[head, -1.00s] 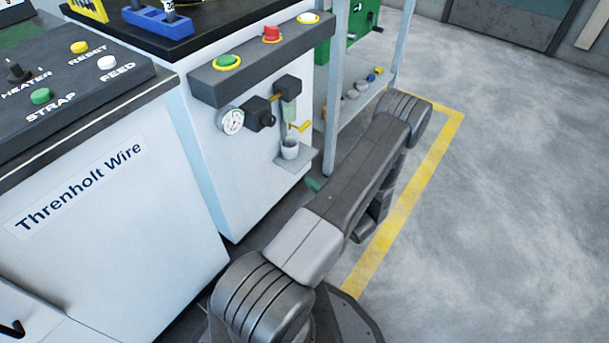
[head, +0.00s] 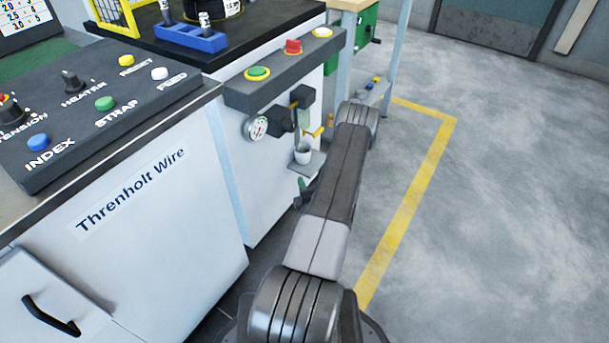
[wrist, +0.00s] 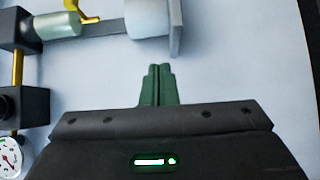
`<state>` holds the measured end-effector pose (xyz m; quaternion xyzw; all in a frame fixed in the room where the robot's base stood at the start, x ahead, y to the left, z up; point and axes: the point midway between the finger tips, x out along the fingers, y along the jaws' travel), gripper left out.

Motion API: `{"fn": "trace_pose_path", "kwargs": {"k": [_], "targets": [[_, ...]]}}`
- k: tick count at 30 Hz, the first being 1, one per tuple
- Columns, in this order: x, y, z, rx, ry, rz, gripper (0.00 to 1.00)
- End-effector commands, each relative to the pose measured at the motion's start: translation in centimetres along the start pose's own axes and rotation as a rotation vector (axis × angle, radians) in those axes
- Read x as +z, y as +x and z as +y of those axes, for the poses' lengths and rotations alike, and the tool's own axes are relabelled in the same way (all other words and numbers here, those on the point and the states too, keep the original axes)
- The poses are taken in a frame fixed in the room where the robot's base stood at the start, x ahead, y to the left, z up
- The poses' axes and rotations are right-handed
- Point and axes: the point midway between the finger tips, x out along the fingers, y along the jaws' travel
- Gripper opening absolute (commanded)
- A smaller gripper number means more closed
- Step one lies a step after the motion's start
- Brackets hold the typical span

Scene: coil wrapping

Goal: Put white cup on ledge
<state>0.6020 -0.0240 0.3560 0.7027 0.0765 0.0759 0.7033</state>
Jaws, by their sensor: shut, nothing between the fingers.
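The white cup (head: 303,154) stands upright on the small grey ledge (head: 317,163) on the front of the white machine. In the wrist view, which is turned sideways, the cup (wrist: 147,18) has its base against the ledge plate (wrist: 177,28). My gripper (wrist: 159,68) has its green fingers together with nothing between them. It is apart from the cup, on the lower side of the picture from it. In the head view only a bit of green shows below the ledge beside my arm; the rest is hidden.
A gauge (head: 256,128), a dark valve block (head: 282,121) and a yellow lever (head: 315,132) sit close around the cup. A button box (head: 285,72) juts out above. A control console (head: 100,110) stands at left. Open floor lies right of the yellow line (head: 410,200).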

Motion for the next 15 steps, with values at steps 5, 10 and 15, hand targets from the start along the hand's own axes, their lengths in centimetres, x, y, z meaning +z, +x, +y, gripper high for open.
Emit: {"fn": "trace_pose_path", "kwargs": {"k": [5, 10, 15], "targets": [[0.0, 2.9, -0.1, 0.004, -0.002, 0.003, 0.0], [0.0, 6.0, -0.1, 0.004, -0.001, 0.003, 0.0], [0.0, 8.3, -0.1, 0.003, -0.001, 0.001, 0.0]]}}
